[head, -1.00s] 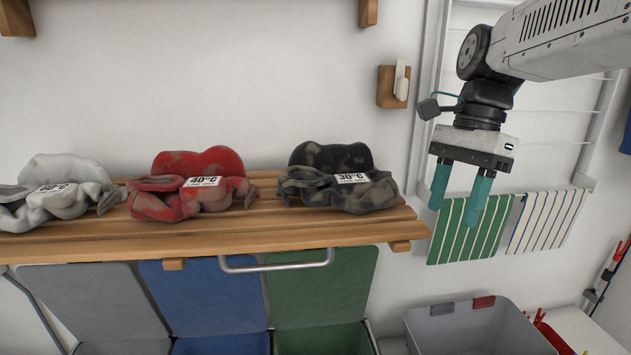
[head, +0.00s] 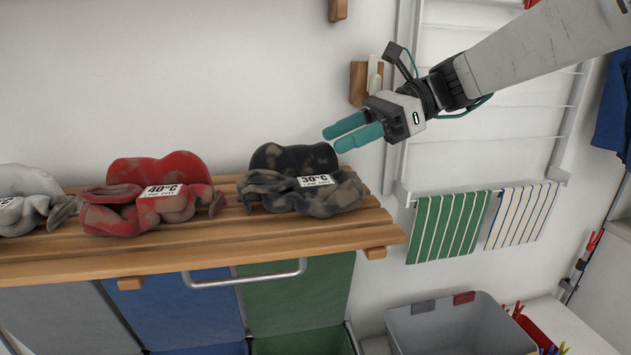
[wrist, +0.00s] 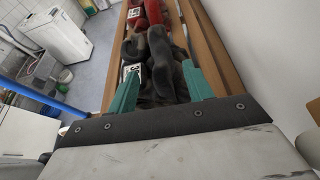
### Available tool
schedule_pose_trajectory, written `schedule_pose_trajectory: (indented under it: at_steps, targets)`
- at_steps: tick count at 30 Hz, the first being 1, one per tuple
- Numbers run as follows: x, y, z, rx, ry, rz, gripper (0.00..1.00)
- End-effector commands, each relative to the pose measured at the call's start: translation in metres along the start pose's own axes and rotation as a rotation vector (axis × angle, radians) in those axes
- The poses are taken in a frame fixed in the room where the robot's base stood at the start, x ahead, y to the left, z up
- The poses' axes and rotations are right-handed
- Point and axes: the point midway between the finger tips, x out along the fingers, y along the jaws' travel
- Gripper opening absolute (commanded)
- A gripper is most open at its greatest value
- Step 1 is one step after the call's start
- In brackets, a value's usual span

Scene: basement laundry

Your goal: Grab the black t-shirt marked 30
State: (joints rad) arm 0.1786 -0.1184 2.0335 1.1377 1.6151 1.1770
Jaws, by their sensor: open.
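The black t-shirt (head: 300,182) lies crumpled on the wooden slatted shelf (head: 290,232), at its right end. It has brownish patches and a white label reading 30°C. My gripper (head: 342,135) is open and empty, above and slightly right of the shirt, with its teal fingers pointing left and not touching it. In the wrist view the dark shirt (wrist: 163,62) lies ahead, between and beyond the two teal fingers (wrist: 160,85); its label shows near the left finger.
A red garment (head: 150,195) marked 40°C lies to the left on the shelf, with a pale grey one (head: 25,198) beyond it. A metal bar (head: 245,278) runs along the shelf front. A wooden wall block with a switch (head: 366,80) is behind my gripper. A grey basket (head: 455,325) stands below right.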

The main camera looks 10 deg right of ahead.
Motion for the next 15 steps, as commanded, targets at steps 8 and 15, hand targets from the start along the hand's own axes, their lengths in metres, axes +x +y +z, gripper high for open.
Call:
schedule_pose_trajectory:
  at_steps: [8, 15]
  targets:
    - [0.036, 0.004, 0.002, -0.001, 0.002, 0.005, 0.51]
    - [0.063, 0.004, 0.002, 0.000, 0.003, 0.001, 0.51]
